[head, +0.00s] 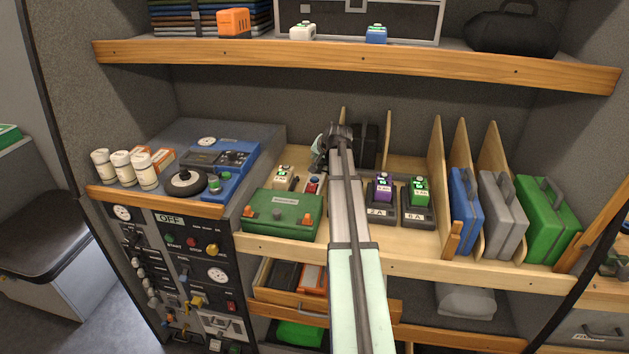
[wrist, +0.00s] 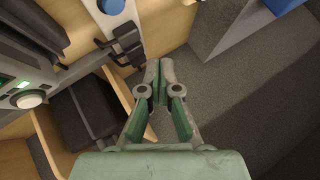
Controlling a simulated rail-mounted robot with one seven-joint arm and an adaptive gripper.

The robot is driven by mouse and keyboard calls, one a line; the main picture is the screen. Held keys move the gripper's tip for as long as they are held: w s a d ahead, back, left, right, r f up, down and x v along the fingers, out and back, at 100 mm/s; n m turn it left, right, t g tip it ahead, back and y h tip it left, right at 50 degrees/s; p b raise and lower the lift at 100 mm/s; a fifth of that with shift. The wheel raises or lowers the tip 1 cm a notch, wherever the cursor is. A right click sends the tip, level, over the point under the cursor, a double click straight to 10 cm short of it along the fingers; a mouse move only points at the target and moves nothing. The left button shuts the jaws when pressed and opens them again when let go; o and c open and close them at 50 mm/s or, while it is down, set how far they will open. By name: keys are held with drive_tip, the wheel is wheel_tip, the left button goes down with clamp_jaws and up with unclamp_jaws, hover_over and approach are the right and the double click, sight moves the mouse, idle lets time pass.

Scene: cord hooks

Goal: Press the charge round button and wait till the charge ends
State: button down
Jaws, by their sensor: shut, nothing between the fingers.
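My gripper (wrist: 159,78) is shut and empty, with its fingertips together in the middle of the wrist view. In the head view my arm reaches over the middle shelf, and the gripper end (head: 318,150) is partly hidden behind the arm. A white round button (wrist: 29,99) sits beside a small green-lit strip (wrist: 22,85) on a device at the left of the wrist view, apart from the fingers. I cannot read a label on it, so I cannot tell whether it is the charge button. On the middle shelf, chargers marked 2A (head: 377,213) and 5A (head: 416,216) hold small packs.
A green case (head: 282,214) stands left of my arm, and a red button (head: 313,184) sits behind it. Wooden dividers (head: 436,170) and upright cases (head: 503,215) stand to the right. A control panel (head: 180,255) is at lower left. The upper shelf (head: 350,58) overhangs.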

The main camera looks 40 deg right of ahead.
sight(316, 179)
drive_tip(key=shift+f+b, duration=1.4)
drive_tip(key=shift+f, duration=1.9)
drive_tip(key=shift+f, duration=0.1)
drive_tip(key=shift+f+b, duration=0.3)
drive_tip(key=shift+f, duration=0.05)
drive_tip(key=shift+f+b, duration=0.3)
drive_tip(key=shift+f, duration=0.1)
drive_tip(key=shift+r+p, duration=0.35)
drive_tip(key=shift+r, duration=0.5)
drive_tip(key=shift+r+p, duration=1.1)
drive_tip(key=shift+r, duration=1.45)
